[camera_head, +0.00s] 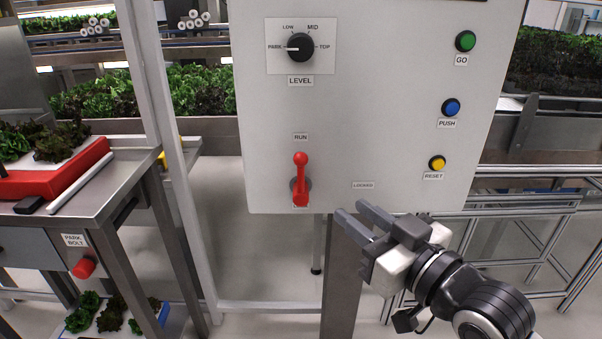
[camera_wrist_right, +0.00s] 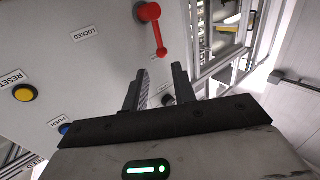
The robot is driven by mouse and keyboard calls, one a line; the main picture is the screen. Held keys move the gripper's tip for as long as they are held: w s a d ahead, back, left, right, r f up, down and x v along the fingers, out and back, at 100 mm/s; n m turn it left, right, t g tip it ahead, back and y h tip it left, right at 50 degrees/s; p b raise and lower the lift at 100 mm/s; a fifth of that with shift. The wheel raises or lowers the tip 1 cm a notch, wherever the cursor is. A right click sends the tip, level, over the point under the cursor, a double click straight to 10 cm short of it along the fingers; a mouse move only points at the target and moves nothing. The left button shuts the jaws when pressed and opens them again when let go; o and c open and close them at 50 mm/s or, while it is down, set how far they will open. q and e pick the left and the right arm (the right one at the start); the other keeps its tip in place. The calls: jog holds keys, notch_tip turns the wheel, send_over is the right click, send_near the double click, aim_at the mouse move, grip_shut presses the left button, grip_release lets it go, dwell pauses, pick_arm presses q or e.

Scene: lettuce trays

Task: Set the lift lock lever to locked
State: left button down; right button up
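The red lift lock lever (camera_head: 300,178) is on the lower left of the grey control panel, with its knob pointing up at the RUN label (camera_head: 300,137). The LOCKED label (camera_head: 363,185) is to the right of its pivot. My right gripper (camera_head: 351,210) is at the panel's lower edge, below the LOCKED label and to the right of the lever. Its two fingers are apart with nothing between them. In the right wrist view the lever (camera_wrist_right: 158,35) shows beyond the open fingertips (camera_wrist_right: 160,70), apart from them as far as I can tell. My left gripper is not in view.
The panel (camera_head: 390,110) also carries a level dial (camera_head: 300,47) set at PARK, and green (camera_head: 465,41), blue (camera_head: 451,108) and yellow (camera_head: 437,163) buttons. A steel table (camera_head: 110,185) with a red tray stands at left. A metal post (camera_head: 165,130) is left of the panel.

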aim_at(303, 174)
jog(key=x, duration=1.5)
grip_shut()
